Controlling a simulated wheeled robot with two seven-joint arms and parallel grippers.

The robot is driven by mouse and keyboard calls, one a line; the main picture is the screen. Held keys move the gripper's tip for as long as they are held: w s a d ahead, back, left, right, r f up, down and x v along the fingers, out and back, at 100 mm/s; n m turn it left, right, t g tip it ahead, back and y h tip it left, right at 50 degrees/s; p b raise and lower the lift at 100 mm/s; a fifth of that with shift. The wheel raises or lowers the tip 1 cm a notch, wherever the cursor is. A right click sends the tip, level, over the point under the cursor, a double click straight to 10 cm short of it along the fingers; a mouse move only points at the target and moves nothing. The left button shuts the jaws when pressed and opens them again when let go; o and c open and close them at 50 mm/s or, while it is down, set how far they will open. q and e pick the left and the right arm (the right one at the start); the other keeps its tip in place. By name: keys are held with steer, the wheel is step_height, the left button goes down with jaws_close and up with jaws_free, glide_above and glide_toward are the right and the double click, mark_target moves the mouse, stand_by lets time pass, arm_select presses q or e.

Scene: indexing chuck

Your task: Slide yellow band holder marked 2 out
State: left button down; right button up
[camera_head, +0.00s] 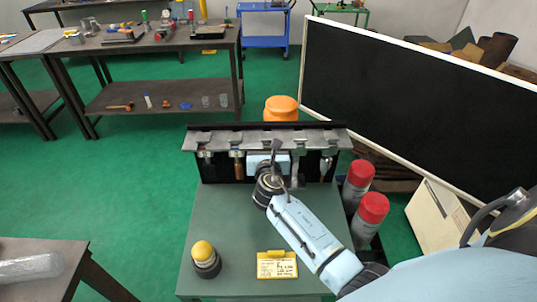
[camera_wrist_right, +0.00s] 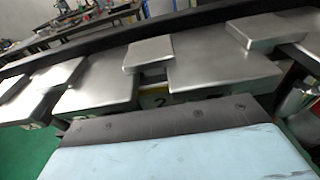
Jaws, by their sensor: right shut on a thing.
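The holder marked 2 (camera_wrist_right: 158,99) shows in the right wrist view as a small dark patch with a "2" and a trace of yellow, under the metal plates of the rack (camera_head: 205,140). Most of it is hidden by my gripper and the plates. My right gripper (camera_head: 270,158) is at the middle of the rack front, just below its metal top, and is shut on this holder. Its fingertips are hidden in both views. My left gripper is not in view.
The rack stands at the back of a green table (camera_head: 225,225). A yellow-topped dark cylinder (camera_head: 205,258) and a yellow-edged card (camera_head: 277,265) sit near the front. Red-capped cylinders (camera_head: 372,210) stand right of the table. The table's left middle is clear.

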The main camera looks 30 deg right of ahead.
jaws_close()
steer(key=shift+r, duration=0.15)
steer(key=shift+w+r+p, duration=0.1)
steer(key=shift+p, duration=0.2)
steer(key=f+p+v, duration=0.1)
steer(key=p+v, duration=0.1)
steer(key=v, duration=0.6)
stand_by(1.1)
steer(key=shift+f, duration=0.1)
